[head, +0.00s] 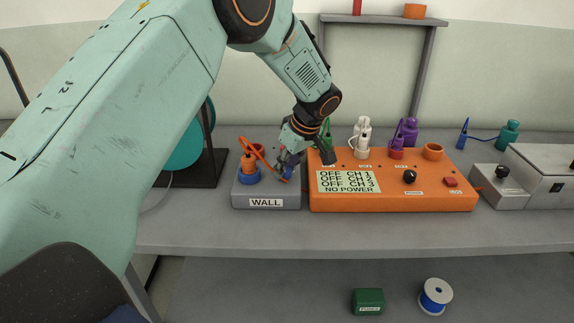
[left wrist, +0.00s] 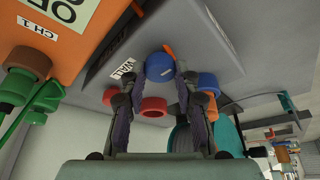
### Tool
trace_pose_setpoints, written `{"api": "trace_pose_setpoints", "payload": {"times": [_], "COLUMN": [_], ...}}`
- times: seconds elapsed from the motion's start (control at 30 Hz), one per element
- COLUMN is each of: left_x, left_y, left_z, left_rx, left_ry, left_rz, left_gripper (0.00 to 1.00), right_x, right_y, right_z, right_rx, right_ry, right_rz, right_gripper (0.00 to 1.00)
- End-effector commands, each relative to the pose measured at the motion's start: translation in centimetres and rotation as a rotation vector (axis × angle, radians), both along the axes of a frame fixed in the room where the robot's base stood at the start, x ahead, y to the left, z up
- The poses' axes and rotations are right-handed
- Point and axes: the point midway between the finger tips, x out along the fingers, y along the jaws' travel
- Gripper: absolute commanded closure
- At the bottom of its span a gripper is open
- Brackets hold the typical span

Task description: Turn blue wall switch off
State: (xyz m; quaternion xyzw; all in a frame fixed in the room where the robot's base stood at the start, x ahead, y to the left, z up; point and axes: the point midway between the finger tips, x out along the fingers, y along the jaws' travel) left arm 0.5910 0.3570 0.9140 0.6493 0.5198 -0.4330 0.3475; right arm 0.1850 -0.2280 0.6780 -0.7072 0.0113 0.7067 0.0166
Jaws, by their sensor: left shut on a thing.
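The grey box labelled WALL (head: 266,203) stands on the bench, left of the orange panel. My left gripper (head: 287,172) reaches down over its right part. In the left wrist view a round blue switch (left wrist: 160,67) sits between the fingertips of my left gripper (left wrist: 157,80), which is shut on it. A small orange piece (left wrist: 169,48) shows beside the switch; whether it is part of it I cannot tell. In the head view the fingers mostly hide the switch, so its setting cannot be read. My right gripper is in neither view.
An orange plug (head: 248,162) sits in a blue socket (head: 248,177) on the box's left, near my fingers. The orange panel (head: 400,195) reads OFF for CH1 to CH3 and NO POWER. A red ring (left wrist: 153,107) lies between my fingers in the wrist view.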

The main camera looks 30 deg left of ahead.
Motion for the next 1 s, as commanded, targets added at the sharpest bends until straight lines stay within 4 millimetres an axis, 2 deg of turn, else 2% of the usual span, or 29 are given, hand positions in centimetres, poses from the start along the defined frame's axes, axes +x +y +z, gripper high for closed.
{"api": "trace_pose_setpoints", "payload": {"times": [0.13, 0.17, 0.4, 0.77, 0.87, 1.0], "left_x": [-0.3, -0.3, -0.2, 0.0, -0.1, -0.3], "left_y": [0.0, 0.0, 0.0, -0.1, -0.5, -1.5], "left_z": [-0.4, -0.4, -0.2, 0.2, 1.3, 3.7], "left_rx": [-0.003, -0.003, -0.002, -0.001, 0.0, 0.001], "left_ry": [0.009, 0.009, 0.005, 0.001, -0.001, -0.002], "left_rz": [0.003, 0.003, 0.002, -0.001, -0.002, -0.001], "left_gripper": [1.0, 0.68, 0.47, 0.46, 0.46, 0.46], "right_x": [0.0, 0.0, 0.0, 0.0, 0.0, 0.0], "right_y": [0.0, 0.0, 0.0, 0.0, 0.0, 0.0], "right_z": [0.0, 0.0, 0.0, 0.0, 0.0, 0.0], "right_rx": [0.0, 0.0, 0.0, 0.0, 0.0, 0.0], "right_ry": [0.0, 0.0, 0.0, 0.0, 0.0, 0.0], "right_rz": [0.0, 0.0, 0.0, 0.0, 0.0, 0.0], "right_gripper": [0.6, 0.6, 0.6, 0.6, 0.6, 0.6]}}
